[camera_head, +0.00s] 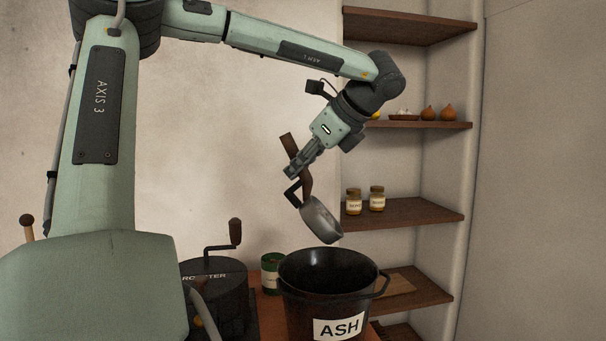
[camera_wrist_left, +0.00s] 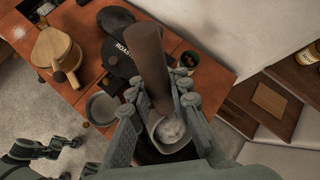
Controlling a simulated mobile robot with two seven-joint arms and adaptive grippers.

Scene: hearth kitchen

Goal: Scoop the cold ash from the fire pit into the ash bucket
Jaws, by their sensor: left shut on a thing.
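My left gripper (camera_head: 297,168) is shut on the dark brown handle (camera_head: 296,160) of a metal scoop (camera_head: 322,220). The scoop hangs tilted just above the open mouth of the black ash bucket (camera_head: 338,328), which has a white ASH label. In the left wrist view, pale grey ash (camera_wrist_left: 170,130) lies in the scoop's bowl, between the gripper's fingers (camera_wrist_left: 160,112). The bucket's inside looks dark; its contents cannot be seen. My right gripper (camera_wrist_left: 72,143) appears small at the lower left of the wrist view. The fire pit cannot be made out.
A black roaster (camera_head: 216,290) with a crank stands left of the bucket, and a green tin (camera_head: 271,272) stands behind it. Wall shelves (camera_head: 415,213) with jars (camera_head: 354,201) rise at the right. A grey bowl (camera_wrist_left: 103,109) sits on the wooden counter (camera_wrist_left: 86,22).

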